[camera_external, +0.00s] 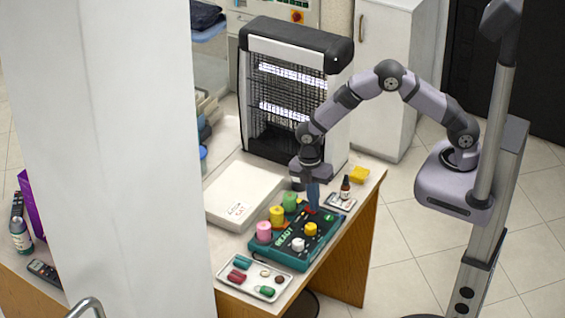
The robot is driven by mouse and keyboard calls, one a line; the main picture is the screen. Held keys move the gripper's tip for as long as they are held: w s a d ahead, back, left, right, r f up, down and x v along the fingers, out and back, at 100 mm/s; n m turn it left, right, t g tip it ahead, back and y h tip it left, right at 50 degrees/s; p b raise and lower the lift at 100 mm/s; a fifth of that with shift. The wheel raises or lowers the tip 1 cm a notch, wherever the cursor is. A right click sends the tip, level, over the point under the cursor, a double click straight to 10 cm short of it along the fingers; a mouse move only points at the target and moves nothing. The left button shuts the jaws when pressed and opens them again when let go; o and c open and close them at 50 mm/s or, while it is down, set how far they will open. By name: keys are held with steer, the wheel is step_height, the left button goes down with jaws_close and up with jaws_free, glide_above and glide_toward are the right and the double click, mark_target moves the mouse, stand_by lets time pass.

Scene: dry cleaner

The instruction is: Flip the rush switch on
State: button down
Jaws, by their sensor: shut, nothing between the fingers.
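A dark green panel (279,252) with white lettering lies on the counter. Pink, yellow and green round pieces stand along its back edge, and a white and a yellow knob sit on its top. My gripper (313,205) points down with blue fingers shut and empty, over the panel's far end. I cannot tell whether the fingertips touch it.
A white box (240,196) lies left of the panel. A white tray (228,277) with small coloured items is in front. A small dropper bottle (345,188) on a tray and a yellow block (359,174) are at right. A black-framed lit cabinet (285,95) stands behind.

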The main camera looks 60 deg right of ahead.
mark_target(305, 209)
steer(key=shift+f, duration=0.2)
steer(key=shift+w+r, duration=0.1)
steer(key=shift+w, duration=0.75)
steer(key=shift+s, duration=0.1)
steer(key=shift+r, duration=0.1)
steer(key=shift+r+p, duration=0.5)
steer(key=shift+r, duration=0.15)
step_height(305, 209, up, 13)
steer(key=w+b, duration=0.1)
steer(key=shift+w+f, duration=0.2)
steer(key=shift+w, duration=0.15)
steer(key=shift+f+b, duration=0.1)
steer(key=shift+b, duration=0.3)
